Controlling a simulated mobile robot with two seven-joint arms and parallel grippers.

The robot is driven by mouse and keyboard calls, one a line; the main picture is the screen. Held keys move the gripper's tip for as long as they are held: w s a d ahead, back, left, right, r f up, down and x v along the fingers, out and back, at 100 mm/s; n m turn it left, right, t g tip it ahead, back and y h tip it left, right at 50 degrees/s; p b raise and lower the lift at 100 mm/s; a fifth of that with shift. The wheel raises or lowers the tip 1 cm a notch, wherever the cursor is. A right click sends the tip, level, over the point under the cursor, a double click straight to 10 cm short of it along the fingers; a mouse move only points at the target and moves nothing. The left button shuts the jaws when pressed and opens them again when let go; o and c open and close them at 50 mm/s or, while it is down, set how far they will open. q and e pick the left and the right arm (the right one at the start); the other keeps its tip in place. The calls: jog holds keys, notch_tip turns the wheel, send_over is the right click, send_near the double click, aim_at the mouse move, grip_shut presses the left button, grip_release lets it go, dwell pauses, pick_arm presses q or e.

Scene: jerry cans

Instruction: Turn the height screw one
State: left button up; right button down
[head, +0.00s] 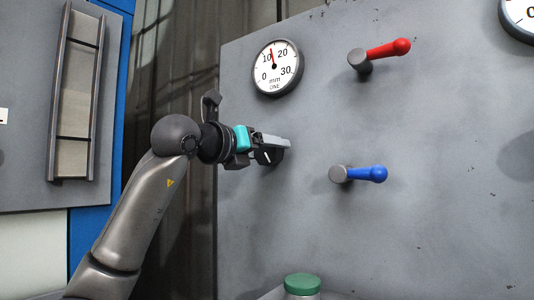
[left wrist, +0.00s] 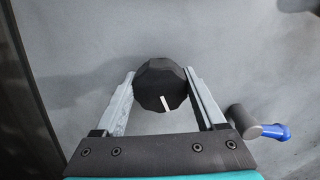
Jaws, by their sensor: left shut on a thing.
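The height screw is a black faceted knob (left wrist: 160,82) with a white mark, on the grey panel; in the head view the knob (head: 268,156) is partly hidden by my gripper. A round white gauge (head: 277,67), marked in mm and "ONE", is above it, its needle a little past 10. My left gripper (head: 277,146) reaches in from the left and is shut on the knob. In the left wrist view its two fingers (left wrist: 160,95) stand on either side of the knob. The white mark points down and slightly right there. My right gripper is not in view.
A red-handled lever (head: 388,49) is at the upper right of the knob and a blue-handled lever (head: 368,174) to its right. A second gauge (head: 519,16) is cut off at the top right. A green-lidded jar (head: 302,285) stands below.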

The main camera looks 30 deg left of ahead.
pick_arm(q)
jog(key=n+b, duration=0.1)
jog(key=n, duration=0.2)
jog(key=shift+n, duration=0.3)
jog(key=shift+a+n+b, duration=0.15)
jog(key=shift+n+b, duration=0.15)
jog(key=shift+n, duration=1.5)
jog(key=o, duration=1.3)
jog(key=shift+s, duration=0.1)
jog(key=s+b, duration=0.1)
jog(key=s, duration=0.4)
jog(key=s+b, duration=0.1)
jog(key=s, duration=0.4)
jog(key=s+a+b, duration=0.1)
jog(key=s, duration=0.4)
jog(key=shift+a, duration=0.1)
jog(key=shift+f, duration=0.1)
